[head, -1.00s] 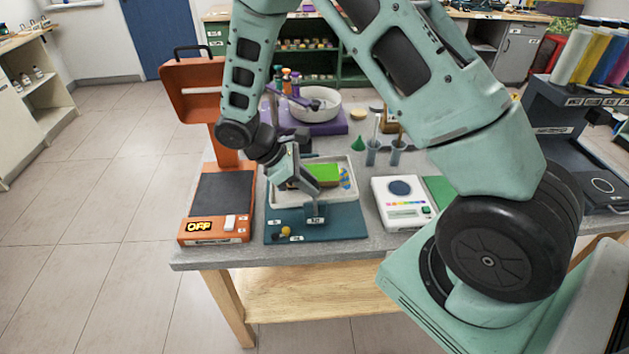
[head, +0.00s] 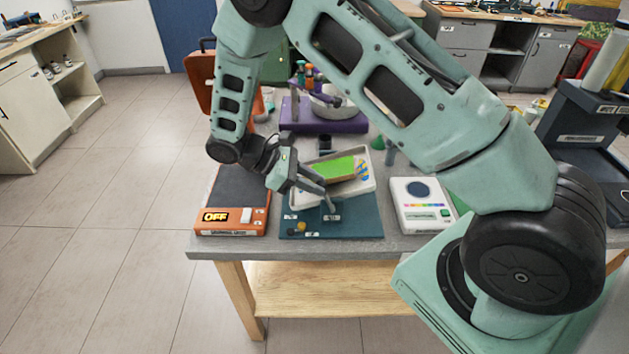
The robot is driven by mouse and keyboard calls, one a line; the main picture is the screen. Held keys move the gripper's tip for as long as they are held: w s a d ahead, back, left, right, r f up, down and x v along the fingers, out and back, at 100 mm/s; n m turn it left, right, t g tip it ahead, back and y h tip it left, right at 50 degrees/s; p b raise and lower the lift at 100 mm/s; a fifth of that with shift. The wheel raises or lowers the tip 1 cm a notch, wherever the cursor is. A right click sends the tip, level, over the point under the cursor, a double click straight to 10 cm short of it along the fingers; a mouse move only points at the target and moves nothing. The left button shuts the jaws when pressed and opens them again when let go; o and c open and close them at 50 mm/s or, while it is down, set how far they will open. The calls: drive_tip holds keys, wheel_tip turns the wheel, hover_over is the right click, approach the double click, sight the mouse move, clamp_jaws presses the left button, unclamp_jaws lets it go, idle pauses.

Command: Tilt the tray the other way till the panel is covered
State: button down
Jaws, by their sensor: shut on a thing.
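The white tray (head: 369,187) sits on a teal base (head: 368,222) on the table. It looks tilted, its right side higher than its left. A flat green area (head: 333,167) with a brown lower edge lies in it. A blue and yellow patterned patch (head: 362,169) shows uncovered at the right of the green; I cannot tell for sure which of these is the panel. My gripper (head: 330,203) reaches in from the left over the tray's front and is shut at its front edge. The fingers hide the grip point and part of the tray's front left.
An orange device (head: 231,222) reading OFF stands left of the base. A white instrument (head: 419,218) with a round dark top stands right of it. A purple stand (head: 347,124) with a white bowl is behind. Small dark and yellow balls (head: 301,228) lie on the base's front left.

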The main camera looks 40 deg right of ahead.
idle(0.3)
drive_tip(key=c, duration=1.2)
unclamp_jaws()
drive_tip(key=shift+o, duration=0.2)
drive_tip(key=b+v, duration=0.4)
drive_tip(key=v, duration=1.3)
drive_tip(key=shift+a, duration=0.25)
drive_tip(key=shift+w, duration=0.15)
drive_tip(key=s+a+m+t+y, duration=0.1)
drive_tip(key=s+t+y, duration=0.1)
drive_tip(key=s, duration=0.8)
drive_tip(key=s+a+r+m+t+y, duration=0.1)
drive_tip(key=s+y, duration=0.3)
drive_tip(key=s, duration=0.5)
drive_tip(key=s+a+m+t+y, duration=0.1)
drive_tip(key=s+a+t+y, duration=0.2)
drive_tip(key=s, duration=0.7)
drive_tip(key=shift+s+r+y, duration=0.3)
drive_tip(key=shift+r+y, duration=0.05)
drive_tip(key=shift+y, duration=0.05)
